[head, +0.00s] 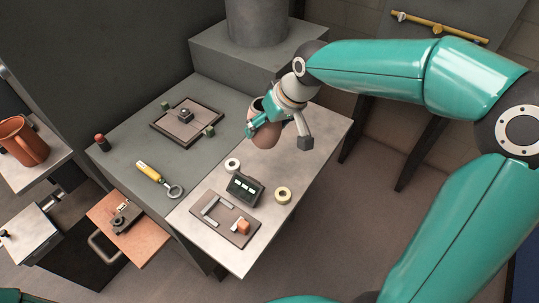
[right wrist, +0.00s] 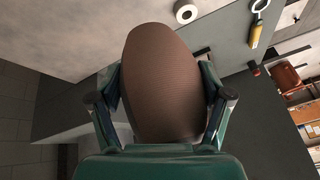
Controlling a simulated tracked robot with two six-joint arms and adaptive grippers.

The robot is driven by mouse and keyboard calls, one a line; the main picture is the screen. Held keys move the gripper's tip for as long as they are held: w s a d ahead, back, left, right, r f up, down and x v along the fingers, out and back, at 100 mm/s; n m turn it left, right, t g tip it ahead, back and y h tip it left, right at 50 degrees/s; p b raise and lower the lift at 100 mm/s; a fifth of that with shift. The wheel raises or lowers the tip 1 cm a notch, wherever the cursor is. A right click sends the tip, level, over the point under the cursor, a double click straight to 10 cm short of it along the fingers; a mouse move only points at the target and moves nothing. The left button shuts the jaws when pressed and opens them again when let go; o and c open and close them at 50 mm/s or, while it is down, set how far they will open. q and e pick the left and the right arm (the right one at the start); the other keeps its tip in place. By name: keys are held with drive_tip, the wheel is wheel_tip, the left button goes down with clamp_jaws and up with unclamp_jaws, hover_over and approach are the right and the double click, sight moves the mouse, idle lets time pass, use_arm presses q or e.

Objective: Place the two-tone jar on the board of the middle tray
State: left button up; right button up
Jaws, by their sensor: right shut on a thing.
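My right gripper (head: 281,122) is shut on a brown jar (head: 264,137) and holds it over the back part of the pale tabletop. In the right wrist view the jar (right wrist: 165,75) fills the space between the two fingers, and its brown side faces the camera. A second tone is not clear there. A dark-rimmed tray (head: 168,132) lies on the grey tabletop, left of the jar, with a small dark block (head: 185,115) on it. I cannot tell whether it is the middle tray. My left gripper is not in view.
Near the front lie a dark board (head: 236,235) with metal strips and an orange block, a dark box with lit windows (head: 244,188), and tape rolls (head: 232,165) (head: 283,195). A yellow-handled magnifier (head: 150,172) and a red-topped cylinder (head: 102,142) lie left. A drawer (head: 150,238) stands open.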

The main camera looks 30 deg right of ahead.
wheel_tip(320, 180, down, 11)
drive_tip(key=shift+f, duration=0.1)
idle(0.4)
drive_tip(key=o, duration=1.5)
